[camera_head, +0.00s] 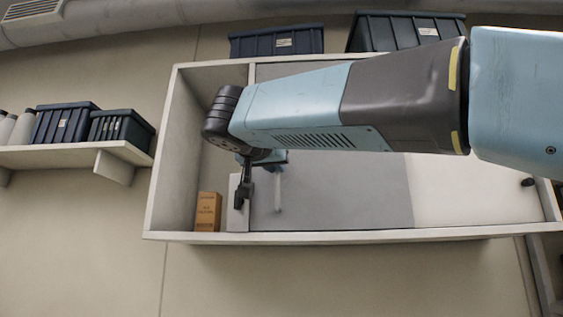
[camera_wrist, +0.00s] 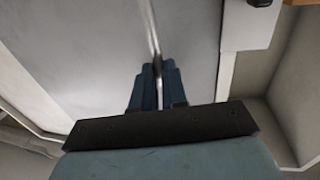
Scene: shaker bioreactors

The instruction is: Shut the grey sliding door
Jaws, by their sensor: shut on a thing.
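The grey sliding door (camera_head: 345,195) stands in the wall cabinet, its left edge short of the cabinet's left side wall, so a gap is open there. Its upright metal bar handle (camera_head: 278,194) is near that left edge. My gripper (camera_wrist: 159,68) is shut on the bar handle (camera_wrist: 153,28), one blue finger on each side, in the wrist view. The grey door face (camera_wrist: 90,45) fills much of that view. In the head view my arm hides the door's upper part and much of the grip.
A brown box (camera_head: 207,212) stands inside the gap at the left. A white panel (camera_head: 237,215) shows beside it, and another white panel (camera_head: 470,190) at the right. Dark bins (camera_head: 276,41) sit on top; more (camera_head: 120,128) sit on a left shelf (camera_head: 70,156).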

